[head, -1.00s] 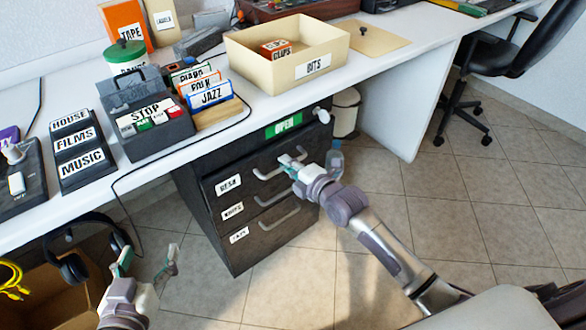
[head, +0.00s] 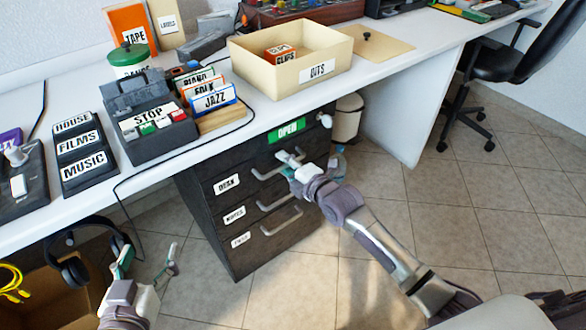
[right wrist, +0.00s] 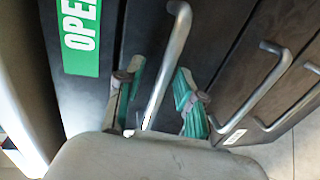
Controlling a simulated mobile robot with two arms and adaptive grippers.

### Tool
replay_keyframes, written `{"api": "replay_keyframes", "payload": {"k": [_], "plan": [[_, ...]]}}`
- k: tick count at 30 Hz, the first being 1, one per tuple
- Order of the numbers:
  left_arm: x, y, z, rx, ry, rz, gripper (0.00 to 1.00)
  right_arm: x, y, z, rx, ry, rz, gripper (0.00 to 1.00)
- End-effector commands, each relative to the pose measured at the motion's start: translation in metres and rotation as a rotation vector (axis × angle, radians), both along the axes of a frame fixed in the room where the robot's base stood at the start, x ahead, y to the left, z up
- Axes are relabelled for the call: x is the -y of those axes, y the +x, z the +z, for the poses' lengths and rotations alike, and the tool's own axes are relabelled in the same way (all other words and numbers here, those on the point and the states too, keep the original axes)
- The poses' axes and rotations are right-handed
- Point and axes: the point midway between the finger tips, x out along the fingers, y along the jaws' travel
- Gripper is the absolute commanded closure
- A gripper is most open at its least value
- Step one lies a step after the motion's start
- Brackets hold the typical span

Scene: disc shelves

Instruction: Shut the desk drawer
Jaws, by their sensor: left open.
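The dark drawer cabinet (head: 215,240) stands under the white desk. Its top drawer (head: 240,178), labelled DESK, looks about flush with the drawers below; I cannot tell if a small gap remains. My right gripper (head: 290,160) is at this drawer's metal handle (head: 265,174). In the right wrist view the handle (right wrist: 168,75) runs between the two fingers of the right gripper (right wrist: 158,105), which are apart with space beside the bar. My left gripper (head: 146,261) is open and empty, low at the left, away from the cabinet.
A green OPEN sign (head: 287,130) is on the cabinet above the drawer, with a pale knob (head: 325,120) beside it. Headphones (head: 75,268) hang by my left gripper. A bin (head: 346,117) stands behind the cabinet. Open tiled floor (head: 460,220) lies to the right.

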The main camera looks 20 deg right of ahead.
Motion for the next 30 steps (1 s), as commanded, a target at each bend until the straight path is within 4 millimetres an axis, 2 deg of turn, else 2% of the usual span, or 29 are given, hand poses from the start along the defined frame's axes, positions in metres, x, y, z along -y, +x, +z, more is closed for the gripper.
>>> {"api": "replay_keyframes", "payload": {"k": [5, 12, 17, 22, 30], "plan": [[0.000, 0.000, 0.000, 0.000, 0.000, 0.000, 0.24, 0.009, -0.025, 0.004, -0.001, -0.003, 0.001, 0.63], [0.000, 0.000, 0.000, 0.001, 0.000, 0.000, 0.24, 0.026, -0.073, 0.015, -0.002, -0.003, 0.001, 0.63], [0.000, 0.000, 0.000, 0.001, 0.000, 0.000, 0.24, 0.035, -0.095, 0.020, -0.001, -0.002, 0.001, 0.63], [0.000, 0.000, 0.000, 0.001, 0.000, 0.000, 0.24, 0.038, -0.106, 0.024, 0.000, -0.001, 0.001, 0.63], [0.000, 0.000, 0.000, 0.001, 0.000, 0.001, 0.24, 0.039, -0.107, 0.024, 0.000, -0.001, 0.001, 0.63]]}}
